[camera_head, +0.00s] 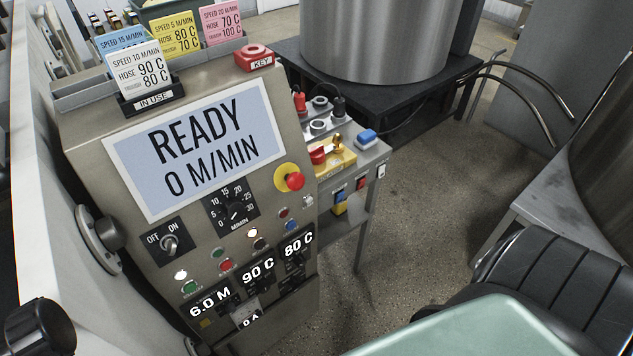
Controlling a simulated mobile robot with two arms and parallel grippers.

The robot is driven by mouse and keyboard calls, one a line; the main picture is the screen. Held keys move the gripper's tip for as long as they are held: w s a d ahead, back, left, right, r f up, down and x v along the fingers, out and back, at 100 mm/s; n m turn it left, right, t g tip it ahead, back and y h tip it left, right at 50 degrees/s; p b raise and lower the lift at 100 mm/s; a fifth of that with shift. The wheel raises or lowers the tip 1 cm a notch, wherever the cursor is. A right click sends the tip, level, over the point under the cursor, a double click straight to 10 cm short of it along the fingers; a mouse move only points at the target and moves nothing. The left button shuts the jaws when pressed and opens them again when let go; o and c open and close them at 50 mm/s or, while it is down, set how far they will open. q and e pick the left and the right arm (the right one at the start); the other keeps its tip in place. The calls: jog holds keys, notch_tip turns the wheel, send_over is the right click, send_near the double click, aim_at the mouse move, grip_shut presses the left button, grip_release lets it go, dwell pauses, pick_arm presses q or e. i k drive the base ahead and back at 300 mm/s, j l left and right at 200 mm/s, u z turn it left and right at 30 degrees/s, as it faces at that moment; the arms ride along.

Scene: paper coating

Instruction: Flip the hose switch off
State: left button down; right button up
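A grey control console (90,130) stands at the left, its display (195,150) reading "READY 0 M/MIN". A toggle switch (170,244) marked OFF and ON sits on a black plate at the console's lower left; I cannot tell which way its lever points. A red rocker switch (361,183) and a white one (381,171) sit on the front of the side bench. No label that I can read names any of these as the hose switch. Neither gripper is in view.
A red emergency button (294,181), a speed dial (234,212) and several push buttons crowd the console face. The side bench (372,152) holds valves and plugs. Floor (430,190) between is clear.

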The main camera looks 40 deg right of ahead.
aim_at(339, 196)
jog(key=l+z, duration=0.45)
jog(key=i+l+z, duration=0.15)
jog(key=l+z, duration=0.2)
jog(key=z, duration=0.15)
